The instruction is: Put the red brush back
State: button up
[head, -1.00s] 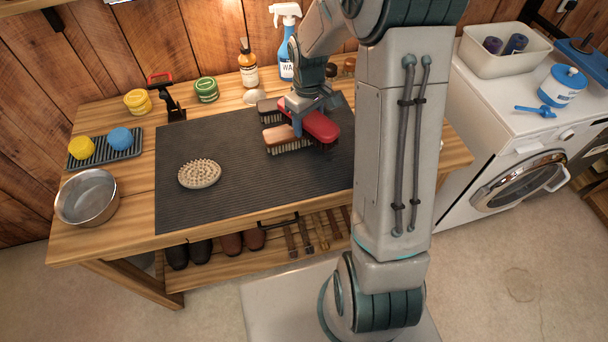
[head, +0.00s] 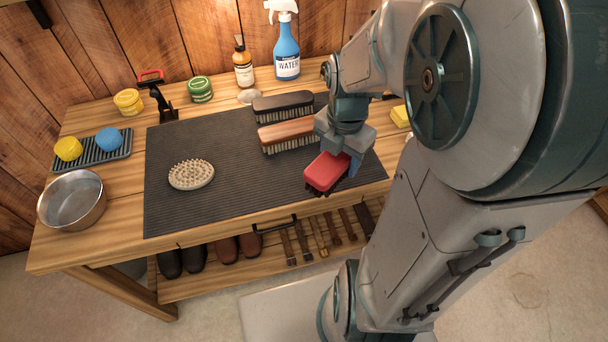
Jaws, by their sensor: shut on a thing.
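The red brush (head: 327,172) has dark bristles on its underside. My gripper (head: 338,158) is shut on it and holds it over the right front part of the dark ribbed mat (head: 225,205). The gripper hides the brush's far end. I cannot tell how high above the mat it is. A brown brush (head: 287,133) and a black brush (head: 283,105) stand bristles down at the back of the mat, just left of the gripper.
A pale oval brush (head: 191,174) lies on the mat's left part. A metal bowl (head: 72,198) and a sponge tray (head: 98,150) stand at left. A spray bottle (head: 286,50), an amber bottle (head: 243,65) and tins line the back. The mat's front middle is clear.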

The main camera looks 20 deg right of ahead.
jog(key=shift+s+f+n, duration=0.2)
jog(key=shift+s+n, duration=0.6)
jog(key=shift+n, duration=0.2)
jog(key=w+a+f, duration=0.1)
jog(key=w+f, duration=0.1)
jog(key=w, duration=0.1)
jog(key=w+a+f, duration=0.2)
jog(key=w, duration=0.2)
jog(key=w+a+f, duration=0.2)
jog(key=w+f, duration=0.1)
jog(key=shift+w, duration=0.25)
jog(key=shift+f, duration=1.95)
jog(key=shift+f, duration=0.15)
jog(key=o, duration=1.2)
